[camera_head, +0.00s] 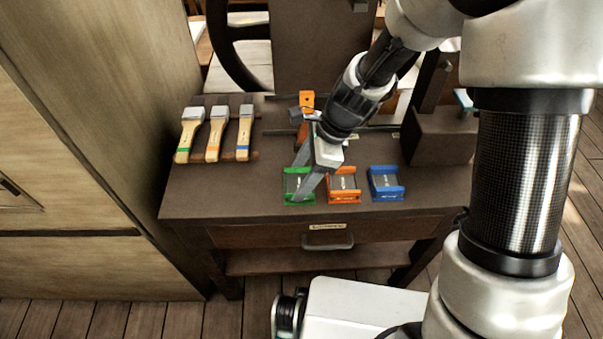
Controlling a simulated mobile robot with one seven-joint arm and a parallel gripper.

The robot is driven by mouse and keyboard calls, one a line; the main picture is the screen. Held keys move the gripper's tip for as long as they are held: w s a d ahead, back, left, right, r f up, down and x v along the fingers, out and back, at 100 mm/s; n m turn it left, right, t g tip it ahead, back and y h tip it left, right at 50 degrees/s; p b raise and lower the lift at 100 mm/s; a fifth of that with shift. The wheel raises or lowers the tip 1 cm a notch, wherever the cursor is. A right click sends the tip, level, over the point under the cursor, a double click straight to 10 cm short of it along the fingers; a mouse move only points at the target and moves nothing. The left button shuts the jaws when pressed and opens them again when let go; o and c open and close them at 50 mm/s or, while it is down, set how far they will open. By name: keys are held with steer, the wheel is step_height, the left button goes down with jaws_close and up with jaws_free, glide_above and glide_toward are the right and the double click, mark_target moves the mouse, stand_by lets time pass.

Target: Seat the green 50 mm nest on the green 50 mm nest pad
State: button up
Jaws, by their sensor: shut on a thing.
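The green nest (299,196), a small block with green sides and a dark grey middle, is at the front of the brown table, at the left end of a row of three. My gripper (297,180) reaches down over it from the upper right. One finger lies at its far side and the other at its near side, and the jaws are shut on it. The fingers cover part of it. It looks level at table height; I cannot tell whether it touches the tabletop. I cannot make out a green nest pad.
An orange nest (343,187) and a blue nest (386,184) sit just to the right. Several wooden-handled brushes (214,137) lie at the table's left. A dark handwheel (222,50) and an orange block (306,100) are behind. Tabletop (230,190) left of the green nest is clear.

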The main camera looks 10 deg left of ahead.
steer(key=shift+f, duration=0.3)
steer(key=o, duration=1.5)
steer(key=p+v, duration=0.4)
steer(key=v, duration=1.3)
steer(key=shift+d+r, duration=0.1)
steer(key=shift+r, duration=0.15)
steer(key=s+d+r+n+t+h, duration=0.4)
steer(key=s+d+r+n+t, duration=0.3)
steer(key=s+d+r+n, duration=0.75)
steer(key=shift+n, duration=0.45)
steer(key=r+p, duration=0.4)
steer(key=p, duration=0.1)
steer(key=d+r+p, duration=0.1)
steer(key=r+p, duration=0.4)
steer(key=w+d+r+p, duration=0.1)
steer(key=r+p, duration=0.4)
steer(key=p, duration=0.1)
steer(key=shift+w, duration=0.1)
